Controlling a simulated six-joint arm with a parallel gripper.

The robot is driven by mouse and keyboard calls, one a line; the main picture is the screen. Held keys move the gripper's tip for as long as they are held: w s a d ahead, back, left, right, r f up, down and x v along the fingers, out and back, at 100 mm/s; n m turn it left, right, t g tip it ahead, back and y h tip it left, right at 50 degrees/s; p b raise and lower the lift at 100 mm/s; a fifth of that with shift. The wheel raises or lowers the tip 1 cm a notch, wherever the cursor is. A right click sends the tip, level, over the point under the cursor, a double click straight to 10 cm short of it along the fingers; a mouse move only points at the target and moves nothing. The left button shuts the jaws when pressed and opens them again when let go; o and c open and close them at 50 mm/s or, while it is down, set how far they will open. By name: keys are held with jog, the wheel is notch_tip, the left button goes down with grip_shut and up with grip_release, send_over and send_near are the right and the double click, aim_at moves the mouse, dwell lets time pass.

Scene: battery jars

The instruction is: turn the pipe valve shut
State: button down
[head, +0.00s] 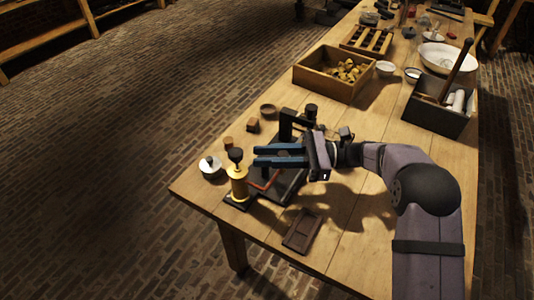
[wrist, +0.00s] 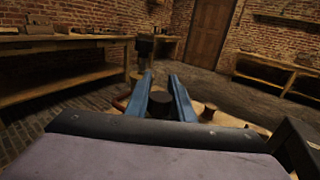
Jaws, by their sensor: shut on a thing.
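My gripper (head: 257,156) reaches left over the near end of the table, its two blue fingers level. In the wrist view the fingers (wrist: 161,75) stand on either side of a dark round knob (wrist: 160,101), which I take for the valve's handle; the jaws are shut on it. The valve's body below is hidden by the fingers. A reddish pipe-like piece (head: 264,180) lies under the fingers on a dark base (head: 289,186). How far the valve is turned cannot be told.
A brass cylinder with a black knob (head: 238,187) stands just left of the fingertips, by a white lidded jar (head: 210,168). A dark shallow tray (head: 302,232) lies nearer. A wooden box (head: 323,88) and a dark caddy (head: 433,116) stand farther back. The table's left edge is close.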

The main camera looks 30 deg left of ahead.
jog(key=shift+s+d+r+n+g+h, duration=0.1)
jog(key=shift+s+n+g+h, duration=0.05)
jog(key=shift+n+g+h, duration=0.55)
jog(key=shift+s+d+f+n+g+h, duration=0.15)
jog(key=shift+n+g+h, duration=0.35)
jog(key=shift+g, duration=0.25)
jog(key=shift+s+d+r+n+g+h, duration=0.1)
jog(key=shift+s+r+n+g+h, duration=0.05)
jog(key=shift+n+g+h, duration=0.55)
jog(key=c, duration=1.5)
grip_release()
jog(key=shift+c, duration=0.2)
notch_tip(320, 180, up, 10)
